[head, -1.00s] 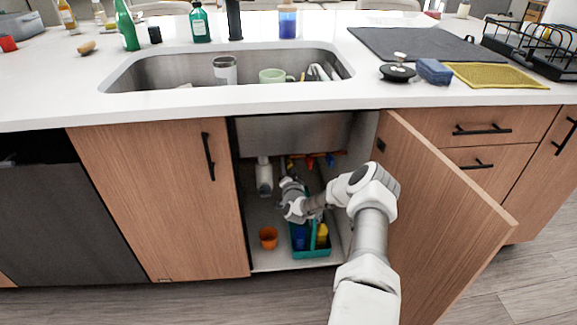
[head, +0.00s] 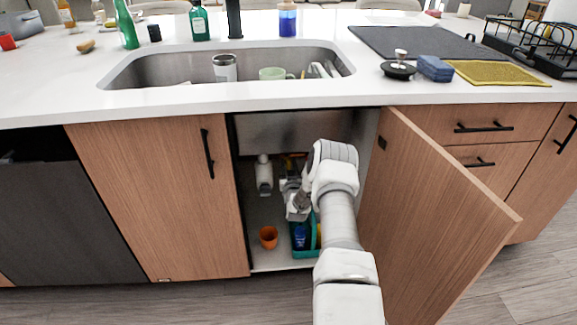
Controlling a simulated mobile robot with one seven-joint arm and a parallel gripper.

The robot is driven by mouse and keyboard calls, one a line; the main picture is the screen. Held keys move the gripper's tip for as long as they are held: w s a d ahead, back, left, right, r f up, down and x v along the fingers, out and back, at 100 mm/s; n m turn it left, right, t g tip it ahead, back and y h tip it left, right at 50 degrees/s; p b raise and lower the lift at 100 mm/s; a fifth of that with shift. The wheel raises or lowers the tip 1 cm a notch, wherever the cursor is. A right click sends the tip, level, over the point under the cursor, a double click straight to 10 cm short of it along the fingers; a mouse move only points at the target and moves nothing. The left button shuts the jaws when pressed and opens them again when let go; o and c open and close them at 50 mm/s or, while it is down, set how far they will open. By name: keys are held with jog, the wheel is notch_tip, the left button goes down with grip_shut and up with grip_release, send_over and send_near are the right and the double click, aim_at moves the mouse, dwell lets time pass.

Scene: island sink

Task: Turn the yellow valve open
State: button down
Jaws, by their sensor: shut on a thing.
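My gripper (head: 290,183) is inside the open cabinet under the sink, up against the pipework at the back. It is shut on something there. That spot fits the yellow valve, but the valve itself is hidden behind the gripper and my arm, so its angle cannot be told. A small reddish bit of the fittings (head: 297,155) shows just above the gripper. My forearm covers the right part of the cabinet's inside.
The cabinet door (head: 430,220) stands open on the right, close to my arm. A white drain pipe (head: 264,175) hangs left of the gripper. An orange cup (head: 268,237) and a teal caddy (head: 303,252) with a blue bottle (head: 300,235) stand on the cabinet floor.

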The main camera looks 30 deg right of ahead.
dwell(0.5)
jog(key=c, duration=0.8)
grip_release()
jog(key=p+v, duration=0.5)
jog(key=v, duration=1.2)
jog(key=shift+s+a, duration=0.1)
jog(key=shift+s, duration=0.1)
